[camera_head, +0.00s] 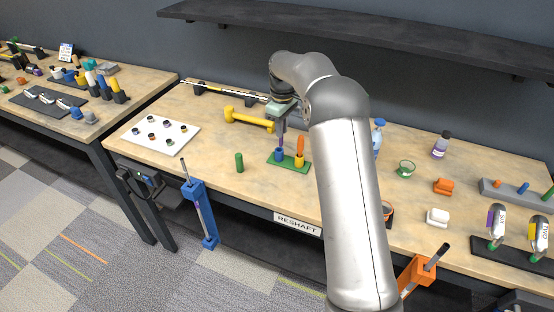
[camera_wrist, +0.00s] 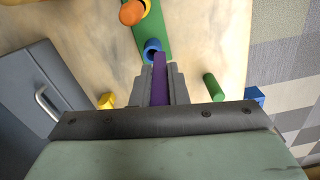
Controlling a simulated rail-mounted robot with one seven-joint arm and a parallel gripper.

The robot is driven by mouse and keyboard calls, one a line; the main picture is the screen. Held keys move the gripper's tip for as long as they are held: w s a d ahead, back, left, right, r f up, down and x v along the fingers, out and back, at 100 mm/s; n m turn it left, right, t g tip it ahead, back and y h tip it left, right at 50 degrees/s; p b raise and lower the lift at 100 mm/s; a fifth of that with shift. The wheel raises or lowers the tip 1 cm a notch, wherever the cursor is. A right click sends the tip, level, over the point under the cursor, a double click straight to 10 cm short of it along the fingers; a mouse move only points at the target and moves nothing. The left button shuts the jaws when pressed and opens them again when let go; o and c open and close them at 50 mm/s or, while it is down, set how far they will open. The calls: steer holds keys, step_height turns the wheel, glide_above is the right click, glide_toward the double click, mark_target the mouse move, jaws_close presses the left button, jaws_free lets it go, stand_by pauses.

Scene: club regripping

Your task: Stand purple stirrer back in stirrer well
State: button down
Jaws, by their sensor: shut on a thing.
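My gripper (camera_head: 282,125) points down over the green base (camera_head: 289,166) and is shut on the purple stirrer (camera_head: 281,142). In the wrist view the purple stirrer (camera_wrist: 160,80) lies between the two fingers (camera_wrist: 159,88). Its far end overlaps the edge of the blue well (camera_wrist: 153,47). In the head view the blue well (camera_head: 278,155) is right below the stirrer. I cannot tell whether the stirrer's tip is inside the well or just above it. An orange stirrer (camera_head: 300,146) stands in the yellow well (camera_head: 299,161) on the same base.
A green cylinder (camera_head: 239,162) stands left of the base. A yellow dumbbell-shaped piece (camera_head: 248,119) lies behind it. A white board (camera_head: 160,135) with several small rings is further left. My arm hides part of the bench to the right.

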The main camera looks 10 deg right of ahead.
steer(key=shift+n, duration=0.9)
steer(key=shift+w+a+f+p, duration=0.1)
steer(key=shift+w+f+p, duration=0.25)
steer(key=shift+f, duration=0.9)
steer(key=shift+w+f+p, duration=0.25)
steer(key=shift+w+f, duration=0.05)
steer(key=shift+f, duration=0.9)
steer(key=shift+w+a+f+p, duration=0.1)
steer(key=shift+w+f+p, duration=0.25)
steer(key=shift+f, duration=0.9)
steer(key=shift+f, duration=0.1)
steer(key=shift+f, duration=0.15)
steer(key=c, duration=1.4)
jaws_free()
steer(key=shift+c, duration=0.2)
